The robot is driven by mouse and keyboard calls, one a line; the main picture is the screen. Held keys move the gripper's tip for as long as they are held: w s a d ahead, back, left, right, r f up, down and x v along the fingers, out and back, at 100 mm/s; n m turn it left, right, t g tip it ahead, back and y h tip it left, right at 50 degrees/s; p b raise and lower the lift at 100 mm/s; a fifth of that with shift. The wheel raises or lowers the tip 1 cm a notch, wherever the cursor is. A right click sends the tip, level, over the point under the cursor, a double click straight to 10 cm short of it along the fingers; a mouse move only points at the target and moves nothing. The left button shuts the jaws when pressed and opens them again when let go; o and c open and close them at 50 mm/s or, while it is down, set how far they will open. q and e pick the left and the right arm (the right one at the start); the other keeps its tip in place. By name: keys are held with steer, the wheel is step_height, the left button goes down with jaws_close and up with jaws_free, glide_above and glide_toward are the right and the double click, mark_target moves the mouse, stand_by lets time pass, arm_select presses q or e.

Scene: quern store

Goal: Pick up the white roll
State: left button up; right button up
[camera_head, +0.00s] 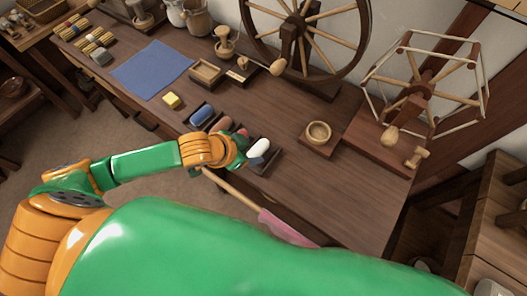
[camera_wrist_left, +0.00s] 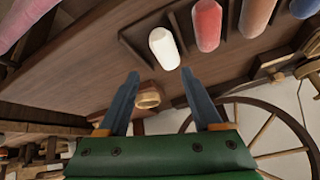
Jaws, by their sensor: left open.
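The white roll (camera_head: 258,148) lies at the near right end of a row of rolls in a dark compartmented tray (camera_head: 273,161) on the table. In the left wrist view the white roll (camera_wrist_left: 164,48) stands out just beyond the fingertips, roughly centred between them. My left gripper (camera_wrist_left: 162,72) is open and empty, its two blue-grey fingers apart and not around the roll. In the head view its hand is just left of the white roll and its fingers are largely hidden. My right gripper is not in view.
A red roll (camera_wrist_left: 207,25), a brown roll (camera_wrist_left: 256,15) and a blue roll (camera_head: 201,114) lie in the same row. A wooden bowl (camera_head: 318,132) stands to the right. A spinning wheel (camera_head: 301,22) stands behind. A pink-tipped stick (camera_head: 285,228) is at the near table edge.

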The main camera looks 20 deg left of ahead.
mark_target(257, 149)
arm_select(q)
steer(key=shift+a, duration=0.5)
steer(key=shift+w+f, duration=0.1)
steer(key=shift+f, duration=0.2)
steer(key=b+x, duration=0.1)
steer(key=x, duration=0.5)
steer(key=shift+w+f, duration=0.1)
steer(key=shift+w, duration=0.15)
jaws_close()
